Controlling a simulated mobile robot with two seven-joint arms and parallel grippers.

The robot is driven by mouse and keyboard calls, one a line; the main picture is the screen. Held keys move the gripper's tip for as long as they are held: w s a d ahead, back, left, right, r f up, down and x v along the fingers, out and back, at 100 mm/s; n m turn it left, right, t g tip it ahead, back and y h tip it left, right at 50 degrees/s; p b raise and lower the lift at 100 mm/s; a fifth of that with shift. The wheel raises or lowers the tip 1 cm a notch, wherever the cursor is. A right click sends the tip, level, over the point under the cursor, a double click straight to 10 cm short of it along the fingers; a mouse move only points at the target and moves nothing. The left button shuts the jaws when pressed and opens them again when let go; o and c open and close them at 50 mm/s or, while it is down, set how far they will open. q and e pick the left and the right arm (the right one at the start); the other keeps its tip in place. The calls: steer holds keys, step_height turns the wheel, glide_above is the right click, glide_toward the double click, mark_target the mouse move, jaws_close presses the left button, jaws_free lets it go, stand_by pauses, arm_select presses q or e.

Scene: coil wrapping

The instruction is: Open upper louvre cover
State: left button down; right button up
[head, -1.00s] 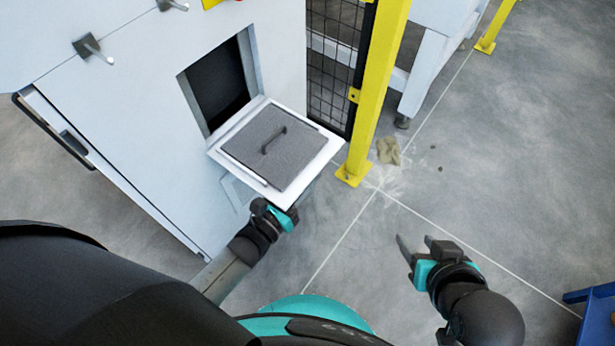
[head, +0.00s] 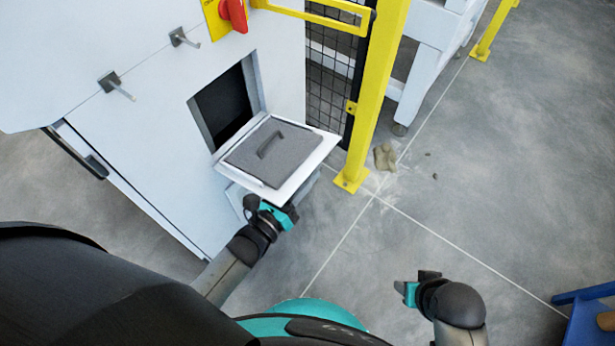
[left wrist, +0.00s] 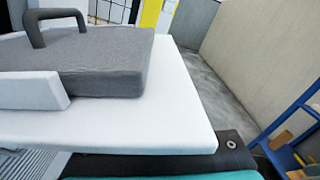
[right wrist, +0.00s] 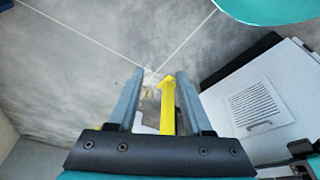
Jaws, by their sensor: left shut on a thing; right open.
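The upper louvre cover (head: 297,190) is a white panel that hangs out from a dark square opening (head: 224,104) in the pale machine. It is tilted outward and down, with its inner side up. That side carries a grey pad (head: 288,160) with a dark handle (head: 271,145). My left gripper (head: 285,212) is at the cover's outer edge, shut on the cover. Its fingertips and the exact grip point are hidden under the panel. In the left wrist view the white panel (left wrist: 170,115) fills the middle. My right gripper (right wrist: 152,88) is open and empty, well to the right over the floor.
A yellow post (head: 371,110) with black mesh fencing stands just right of the cover. A red switch (head: 233,14) and metal pegs (head: 122,90) are on the machine. A blue frame (head: 585,298) is at the lower right.

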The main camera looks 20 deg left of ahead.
arm_select(q)
steer(key=shift+a+r, duration=0.15)
steer(key=shift+r, duration=0.1)
arm_select(e)
steer(key=shift+s+f, duration=0.1)
steer(key=shift+f, duration=0.3)
arm_select(q)
steer(key=c, duration=0.9)
jaws_free()
steer(key=shift+c, duration=0.2)
arm_select(e)
steer(key=shift+r, duration=0.1)
arm_select(q)
steer(key=shift+s, duration=0.35)
steer(key=p+v, duration=0.2)
steer(key=v, duration=1.2)
steer(key=shift+s+a+p, duration=0.2)
steer(key=shift+p, duration=0.1)
arm_select(e)
steer(key=shift+g, duration=0.4)
steer(key=s+f, duration=0.1)
steer(key=f, duration=0.2)
steer(key=s+f, duration=0.1)
steer(key=shift+s+d+f, duration=0.2)
steer(key=shift+s+f, duration=0.1)
steer(key=shift+f, duration=0.05)
